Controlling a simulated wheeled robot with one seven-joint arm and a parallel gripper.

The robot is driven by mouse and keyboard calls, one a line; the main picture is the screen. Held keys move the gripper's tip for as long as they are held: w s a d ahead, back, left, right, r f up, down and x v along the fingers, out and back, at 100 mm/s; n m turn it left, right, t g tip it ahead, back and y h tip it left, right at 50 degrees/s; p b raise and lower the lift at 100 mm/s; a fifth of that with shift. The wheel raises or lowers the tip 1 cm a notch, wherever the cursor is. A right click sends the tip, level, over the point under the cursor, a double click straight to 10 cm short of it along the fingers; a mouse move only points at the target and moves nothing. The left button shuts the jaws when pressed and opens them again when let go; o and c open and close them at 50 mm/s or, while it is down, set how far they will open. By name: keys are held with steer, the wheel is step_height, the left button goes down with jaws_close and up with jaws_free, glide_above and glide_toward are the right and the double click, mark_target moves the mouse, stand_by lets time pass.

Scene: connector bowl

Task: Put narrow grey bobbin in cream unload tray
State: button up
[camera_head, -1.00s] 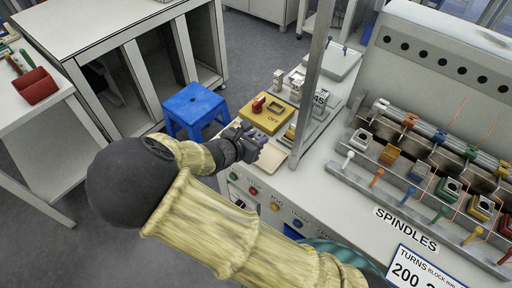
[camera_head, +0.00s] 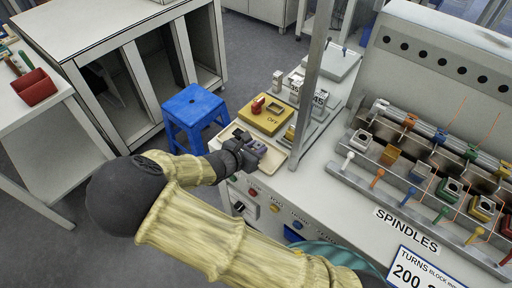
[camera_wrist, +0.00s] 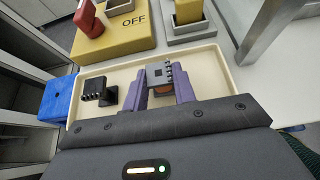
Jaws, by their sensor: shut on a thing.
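My gripper (camera_head: 256,149) is over the cream unload tray (camera_head: 275,161) at the front edge of the machine top. In the wrist view its two purple fingers (camera_wrist: 160,92) are shut on the narrow grey bobbin (camera_wrist: 157,72). The bobbin is small, grey and square-faced, with a row of pins along its right side and some orange below it. The cream tray (camera_wrist: 215,78) spreads beneath and around the fingers. I cannot tell whether the bobbin touches the tray floor.
A black pinned part (camera_wrist: 97,93) is in the tray's left part. A yellow block marked OFF with a red switch (camera_head: 262,112) stands behind the tray. A grey post (camera_head: 312,85) rises to the right. A blue stool (camera_head: 193,108) stands left of the machine.

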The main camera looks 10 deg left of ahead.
steer(key=o, duration=0.9)
steer(key=shift+o, duration=0.2)
steer(key=shift+s+a+r, duration=0.1)
steer(key=shift+r, duration=0.05)
steer(key=p+v, duration=0.1)
steer(key=v, duration=1)
steer(key=shift+s+a, duration=0.25)
steer(key=shift+w+r, duration=0.1)
steer(key=shift+s, duration=0.2)
